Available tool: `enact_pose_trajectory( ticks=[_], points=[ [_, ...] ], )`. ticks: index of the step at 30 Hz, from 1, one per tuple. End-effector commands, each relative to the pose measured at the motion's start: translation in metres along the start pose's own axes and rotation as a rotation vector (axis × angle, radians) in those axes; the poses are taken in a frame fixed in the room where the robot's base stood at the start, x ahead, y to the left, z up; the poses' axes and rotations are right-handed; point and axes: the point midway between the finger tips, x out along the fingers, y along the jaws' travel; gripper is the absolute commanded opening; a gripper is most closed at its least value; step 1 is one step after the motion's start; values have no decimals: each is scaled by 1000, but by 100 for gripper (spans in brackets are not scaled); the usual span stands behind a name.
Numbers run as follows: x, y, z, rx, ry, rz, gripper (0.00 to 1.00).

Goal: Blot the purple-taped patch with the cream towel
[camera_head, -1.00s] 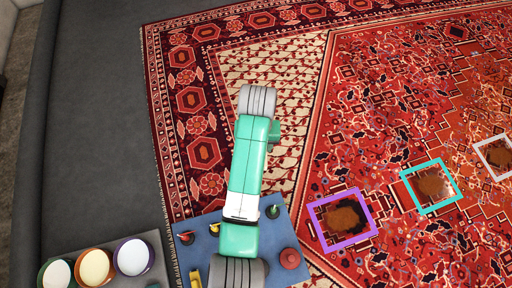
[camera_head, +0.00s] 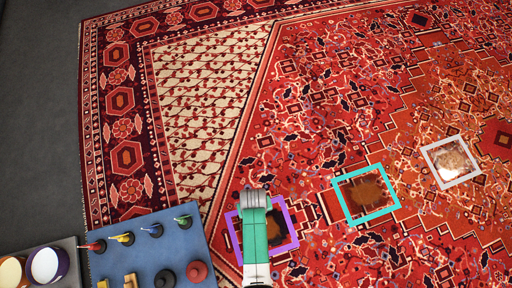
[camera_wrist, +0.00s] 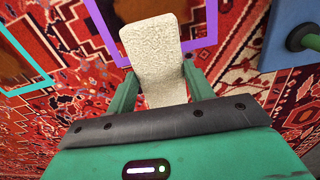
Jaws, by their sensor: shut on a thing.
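My gripper (camera_wrist: 160,88) is shut on the cream towel (camera_wrist: 155,48), a folded pale block that sticks out beyond the fingers in the wrist view. The purple-taped patch (camera_wrist: 203,12) lies behind the towel there, and the towel overlaps its near edge. I cannot tell whether the towel touches the rug. In the head view the purple tape square (camera_head: 291,222) frames a dark brown stain, partly hidden under my arm. The towel and fingers do not show in the head view.
A teal-taped brown stain (camera_head: 338,200) and a white-taped paler one (camera_head: 428,160) lie to the right on the red rug (camera_head: 330,80). A blue mat (camera_head: 195,240) with brushes and knobbed tools lies at left. Bowls (camera_head: 47,265) stand in a grey tray at lower left.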

Motion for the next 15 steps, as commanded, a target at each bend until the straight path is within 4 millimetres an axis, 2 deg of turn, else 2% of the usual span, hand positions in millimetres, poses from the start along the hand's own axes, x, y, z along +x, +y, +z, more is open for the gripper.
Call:
enact_pose_trajectory(
  ticks=[1,3,6,9,15],
  points=[
    [18,-6,20,-8,-5,-6,34],
    [34,-14,39,-18,-3,-13,34],
    [49,-21,57,-26,0,-19,34],
    [56,-24,67,-29,1,-22,34],
    [59,-26,68,-30,2,-24,34]
  ],
)
